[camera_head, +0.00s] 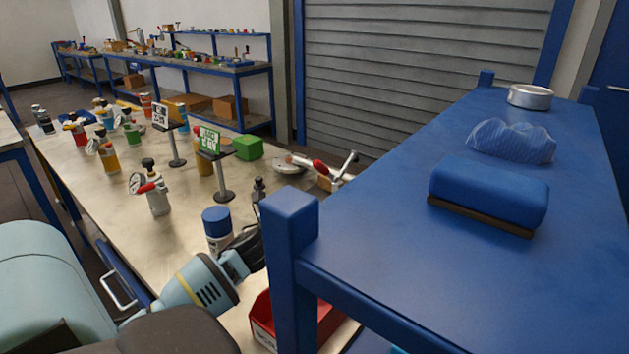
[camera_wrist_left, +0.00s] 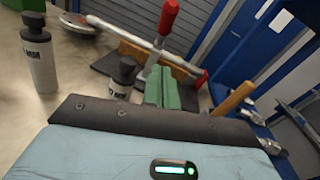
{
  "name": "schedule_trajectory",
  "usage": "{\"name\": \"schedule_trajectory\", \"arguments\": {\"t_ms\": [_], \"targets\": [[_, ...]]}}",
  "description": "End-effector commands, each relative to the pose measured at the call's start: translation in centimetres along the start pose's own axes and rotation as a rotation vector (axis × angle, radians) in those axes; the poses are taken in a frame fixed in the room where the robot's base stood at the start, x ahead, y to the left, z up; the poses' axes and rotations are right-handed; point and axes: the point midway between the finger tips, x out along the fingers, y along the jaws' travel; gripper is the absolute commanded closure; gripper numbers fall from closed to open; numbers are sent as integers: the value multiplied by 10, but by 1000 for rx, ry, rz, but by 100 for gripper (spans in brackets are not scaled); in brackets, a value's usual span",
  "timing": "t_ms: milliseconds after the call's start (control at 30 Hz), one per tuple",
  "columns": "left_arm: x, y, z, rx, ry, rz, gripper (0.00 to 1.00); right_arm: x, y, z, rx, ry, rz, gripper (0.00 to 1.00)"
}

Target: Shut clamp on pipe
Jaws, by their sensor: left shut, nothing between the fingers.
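The clamp shows in the left wrist view as a red handle (camera_wrist_left: 167,17) on a grey shank, standing up and tilted. A long pale rod with a red tip (camera_wrist_left: 137,40) runs behind it, perhaps the pipe; I cannot tell how the clamp sits on it. In the head view the red handle (camera_head: 319,168) and a silver bar (camera_head: 348,162) lie beyond the blue post. My left gripper (camera_wrist_left: 164,88) has its green fingers together and empty, just in front of the handle's shank; contact is unclear. In the head view its fingertips are hidden behind the post. My right gripper is not in view.
A blue shelf (camera_head: 400,215) with a corner post (camera_head: 291,240) stands close right of my left arm. A red bin (camera_head: 262,318) is below. A blue-capped bottle (camera_head: 217,228) and a small dark-capped bottle (camera_wrist_left: 122,78) stand close by. Several other bottles are on the bench.

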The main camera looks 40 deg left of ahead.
Motion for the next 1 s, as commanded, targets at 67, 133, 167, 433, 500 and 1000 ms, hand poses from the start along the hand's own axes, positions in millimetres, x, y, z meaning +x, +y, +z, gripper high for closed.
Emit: {"name": "schedule_trajectory", "arguments": {"t_ms": [67, 133, 167, 433, 500, 1000], "targets": [[13, 0, 1, -1, -2, 1, 100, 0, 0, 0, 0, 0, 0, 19], [23, 0, 1, -2, -2, 1, 100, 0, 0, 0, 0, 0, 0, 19], [27, 0, 1, -2, -1, 1, 100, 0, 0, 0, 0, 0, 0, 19], [63, -1, 6, -2, -4, 0, 100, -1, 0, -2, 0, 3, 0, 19], [70, -1, 16, -1, -5, 0, 100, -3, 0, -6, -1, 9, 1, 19], [86, 0, 28, 0, 0, 0, 100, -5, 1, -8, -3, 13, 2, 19]]}}
